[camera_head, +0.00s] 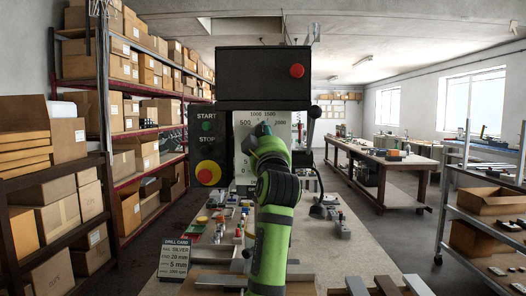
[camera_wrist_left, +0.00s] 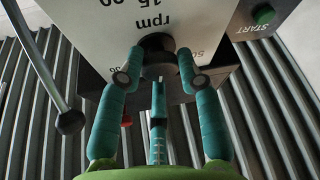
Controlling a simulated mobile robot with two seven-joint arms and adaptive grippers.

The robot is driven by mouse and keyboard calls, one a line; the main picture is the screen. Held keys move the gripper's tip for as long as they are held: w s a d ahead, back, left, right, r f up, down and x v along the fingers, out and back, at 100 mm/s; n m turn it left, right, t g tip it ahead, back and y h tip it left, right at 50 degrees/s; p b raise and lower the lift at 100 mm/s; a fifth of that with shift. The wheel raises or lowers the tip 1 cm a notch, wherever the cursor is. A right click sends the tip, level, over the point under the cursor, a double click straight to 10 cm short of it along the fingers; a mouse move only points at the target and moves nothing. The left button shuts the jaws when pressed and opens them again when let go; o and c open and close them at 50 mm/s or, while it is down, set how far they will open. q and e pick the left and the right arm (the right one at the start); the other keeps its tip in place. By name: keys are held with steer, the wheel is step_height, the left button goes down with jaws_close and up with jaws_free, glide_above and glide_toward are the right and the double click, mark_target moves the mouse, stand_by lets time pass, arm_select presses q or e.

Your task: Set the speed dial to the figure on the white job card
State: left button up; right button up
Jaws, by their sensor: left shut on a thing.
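The speed dial is a dark round knob (camera_wrist_left: 158,55) on a white scale plate marked rpm (camera_wrist_left: 115,35). In the head view the scale plate (camera_head: 243,160) shows figures including 500 and 2000, with others between them. My right gripper is not in view.
A START/STOP panel (camera_head: 205,146) with a red button is left of the dial. A dark box (camera_head: 264,78) with a red button is above it. A black-knobbed lever (camera_wrist_left: 68,120) hangs beside the plate. Small parts (camera_head: 215,228) and metal profiles (camera_head: 385,286) lie on the bench.

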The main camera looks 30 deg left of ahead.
arm_select(q)
steer(key=n, duration=0.1)
steer(key=n+g, duration=0.1)
steer(key=n, duration=0.1)
steer(key=shift+d+r+n+y, duration=0.1)
steer(key=shift+r+n+y, duration=0.2)
steer(key=shift+r+y, duration=0.1)
steer(key=shift+s+n+g+y, duration=0.1)
steer(key=shift+n+g+y, duration=0.5)
steer(key=shift+n, duration=1)
steer(key=shift+r+n+g+h, duration=0.1)
steer(key=shift+n+g+h, duration=0.2)
steer(key=o, duration=1.2)
steer(key=shift+c, duration=0.2)
steer(key=shift+s, duration=0.1)
steer(key=shift+f, duration=0.2)
